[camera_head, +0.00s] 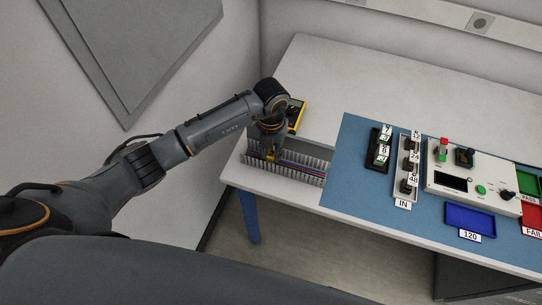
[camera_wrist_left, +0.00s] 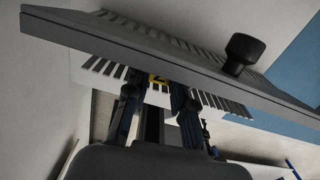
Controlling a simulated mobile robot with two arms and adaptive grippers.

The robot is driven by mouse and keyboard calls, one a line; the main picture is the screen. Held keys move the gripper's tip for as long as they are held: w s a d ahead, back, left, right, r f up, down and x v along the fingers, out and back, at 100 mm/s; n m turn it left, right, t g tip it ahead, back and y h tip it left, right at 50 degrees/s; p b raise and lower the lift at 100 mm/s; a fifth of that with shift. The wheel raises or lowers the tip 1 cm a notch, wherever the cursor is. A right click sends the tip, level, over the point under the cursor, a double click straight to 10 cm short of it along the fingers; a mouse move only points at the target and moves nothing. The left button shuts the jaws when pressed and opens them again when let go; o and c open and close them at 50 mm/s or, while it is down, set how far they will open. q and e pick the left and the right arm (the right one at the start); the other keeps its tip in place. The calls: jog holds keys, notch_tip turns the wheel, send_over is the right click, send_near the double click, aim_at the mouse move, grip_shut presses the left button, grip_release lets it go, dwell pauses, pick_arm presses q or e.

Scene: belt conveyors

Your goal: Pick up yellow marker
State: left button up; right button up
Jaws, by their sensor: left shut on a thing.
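The yellow marker (camera_wrist_left: 158,80), a small yellow piece with a dark character on it, is between the fingers of my left gripper (camera_wrist_left: 158,97) in the left wrist view. My left gripper is shut on it. In the head view my left gripper (camera_head: 270,153) points down at the grey slotted wire duct (camera_head: 310,177), with the yellow marker (camera_head: 271,157) showing small at its tip. I cannot tell whether the marker still touches the duct or what lies under it. My right gripper is not in view.
A yellow-and-black meter (camera_head: 296,115) stands close behind the gripper. Red and blue wires (camera_head: 296,168) lie in the duct. On the blue mat (camera_head: 350,190) are black holders (camera_head: 379,149), a control box (camera_head: 470,180) and a blue tray (camera_head: 470,217). The table's back is clear.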

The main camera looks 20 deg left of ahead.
pick_arm(q)
jog(key=s+d+r+b, duration=0.3)
jog(key=s+d+r, duration=0.7)
jog(key=r, duration=0.1)
jog(key=shift+w+a, duration=0.1)
